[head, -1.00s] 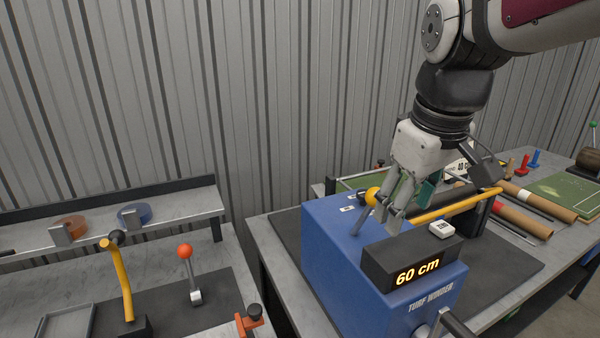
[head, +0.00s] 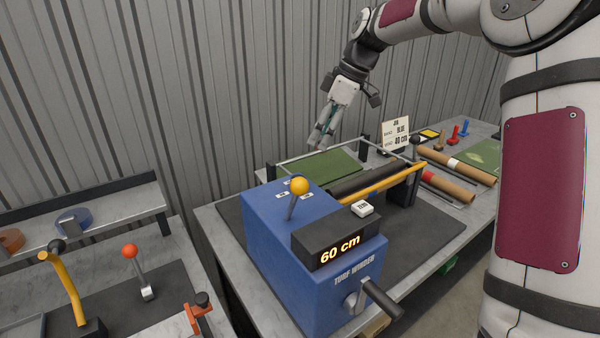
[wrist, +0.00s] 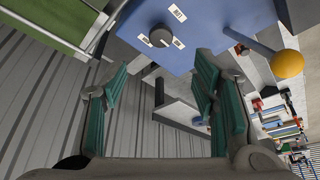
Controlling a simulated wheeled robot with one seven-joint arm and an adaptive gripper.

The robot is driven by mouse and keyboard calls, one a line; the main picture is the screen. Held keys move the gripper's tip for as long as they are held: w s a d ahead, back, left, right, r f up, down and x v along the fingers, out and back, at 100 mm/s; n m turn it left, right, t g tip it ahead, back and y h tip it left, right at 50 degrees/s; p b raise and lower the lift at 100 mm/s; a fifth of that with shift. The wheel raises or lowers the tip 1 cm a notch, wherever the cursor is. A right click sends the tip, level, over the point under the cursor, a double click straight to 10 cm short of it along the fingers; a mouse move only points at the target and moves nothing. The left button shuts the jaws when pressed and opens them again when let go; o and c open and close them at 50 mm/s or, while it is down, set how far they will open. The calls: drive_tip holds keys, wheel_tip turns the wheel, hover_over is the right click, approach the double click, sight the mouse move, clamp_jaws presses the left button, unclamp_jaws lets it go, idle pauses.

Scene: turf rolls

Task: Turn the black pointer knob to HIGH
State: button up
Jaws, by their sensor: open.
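In the wrist view, a dark round knob (wrist: 160,36) sits on a face of the blue turf winder (wrist: 215,25). The knob is hidden in the head view, where the winder (head: 268,222) stands on the bench. My gripper (head: 318,143) is open and empty, beyond the winder near the wall. In the wrist view, its teal-padded fingers (wrist: 163,82) are apart, with the knob beyond their tips and not touched.
A yellow-ball lever (head: 299,187) stands on the winder's top, beside a display (head: 340,250) reading 60 cm. The roller and yellow bar (head: 385,184) lie to its right. An order card (head: 395,134) stands behind. The corrugated wall (head: 230,90) is close behind my gripper.

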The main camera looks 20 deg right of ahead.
drive_tip(key=p+x, duration=0.1)
drive_tip(key=x, duration=1.2)
drive_tip(key=shift+a+f+p, duration=0.1)
drive_tip(key=shift+p, duration=0.3)
drive_tip(key=c, duration=1.2)
